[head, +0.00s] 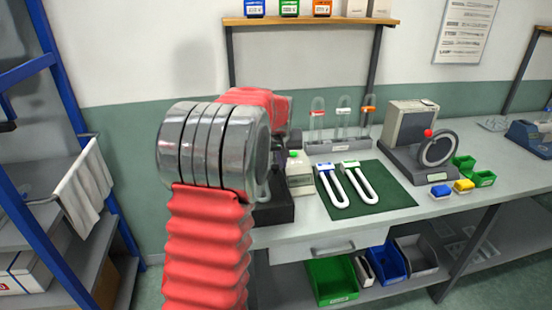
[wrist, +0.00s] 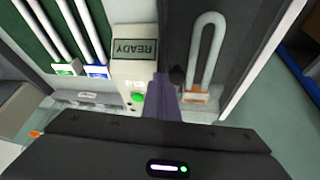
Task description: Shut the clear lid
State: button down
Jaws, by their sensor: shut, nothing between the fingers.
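The pale sealing unit (wrist: 133,72) shows in the wrist view with a READY screen and a green button. It also shows in the head view (head: 299,176), partly behind my arm. Beside it in the wrist view is a dark chamber (wrist: 232,35), where a U-shaped tube (wrist: 208,45) with an orange cap lies. I cannot make out the clear lid's outline or its angle. My gripper (wrist: 166,80) is shut and empty, its fingers between the screen and the tube. I cannot tell whether it touches anything. My arm hides the gripper in the head view.
Two U-shaped tubes with blue and green caps lie on a green mat (head: 385,197). A rack (head: 340,145) with several capped tubes stands behind. A grey machine with a wheel (head: 436,150) and small coloured bins (head: 484,178) are to the right. A blue-framed shelf (head: 62,90) stands left.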

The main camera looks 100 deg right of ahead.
jog(key=shift+s+f, duration=0.15)
jog(key=shift+f, duration=0.2)
jog(key=shift+r, duration=0.1)
dwell(0.3)
jog(key=shift+d+r, duration=0.1)
jog(key=shift+r, duration=0.4)
jog(key=shift+w+r, duration=0.25)
jog(key=shift+r, duration=1)
jog(key=s+a+r, duration=0.3)
jog(key=s+r, duration=0.1)
jog(key=s, duration=0.4)
jog(key=shift+s+a+r, duration=0.3)
jog(key=shift+w, duration=0.1)
